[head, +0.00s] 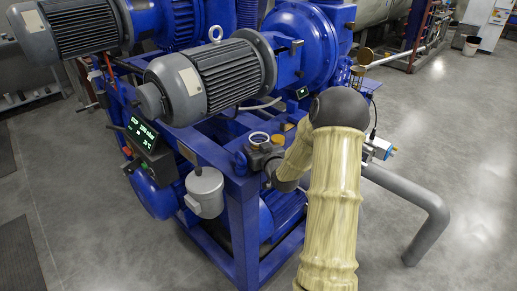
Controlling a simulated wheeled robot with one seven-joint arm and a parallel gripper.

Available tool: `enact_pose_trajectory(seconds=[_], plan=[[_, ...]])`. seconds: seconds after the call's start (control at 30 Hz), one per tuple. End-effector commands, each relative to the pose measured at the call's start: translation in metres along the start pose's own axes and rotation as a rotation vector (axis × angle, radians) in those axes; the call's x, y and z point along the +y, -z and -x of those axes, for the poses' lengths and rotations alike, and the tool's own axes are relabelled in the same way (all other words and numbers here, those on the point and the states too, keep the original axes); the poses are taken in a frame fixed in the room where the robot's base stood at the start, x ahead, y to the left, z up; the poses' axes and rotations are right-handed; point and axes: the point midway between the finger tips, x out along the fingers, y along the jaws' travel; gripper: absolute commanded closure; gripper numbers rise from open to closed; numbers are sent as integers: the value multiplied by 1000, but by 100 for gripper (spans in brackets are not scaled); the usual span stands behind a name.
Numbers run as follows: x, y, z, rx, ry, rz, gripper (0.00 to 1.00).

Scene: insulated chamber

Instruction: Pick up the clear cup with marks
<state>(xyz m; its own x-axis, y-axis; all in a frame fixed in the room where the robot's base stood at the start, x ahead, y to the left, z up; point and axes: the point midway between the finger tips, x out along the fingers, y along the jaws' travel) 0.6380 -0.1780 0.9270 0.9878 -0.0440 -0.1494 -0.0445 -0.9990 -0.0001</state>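I cannot make out a clear cup with marks for certain in the head view. A small pale ring (259,138) shows on top of the blue frame, just beyond the end of my arm. It may be a cup's rim or a machine part; I cannot tell. My arm, in a yellowish ribbed sleeve, rises from the bottom and bends down to the left at a dark elbow. The dark end of my arm, with my gripper (268,164), is close to the ring and against the frame in the picture. Its fingers cannot be made out.
A large blue machine with grey motors (218,77) fills the middle. A grey canister (205,192) and a lit display panel (146,135) stand at its left. A grey pipe (432,222) bends to the floor at right. Open floor (460,150) lies farther right.

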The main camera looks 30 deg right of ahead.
Motion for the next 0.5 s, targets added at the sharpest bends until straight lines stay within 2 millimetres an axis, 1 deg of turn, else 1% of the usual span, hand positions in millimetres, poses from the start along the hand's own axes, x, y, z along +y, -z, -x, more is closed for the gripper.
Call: enact_pose_trajectory(seconds=[0.27,0.5], plan=[[0,3,0,1,0,1,70],[0,13,2,2,0,2,70]])
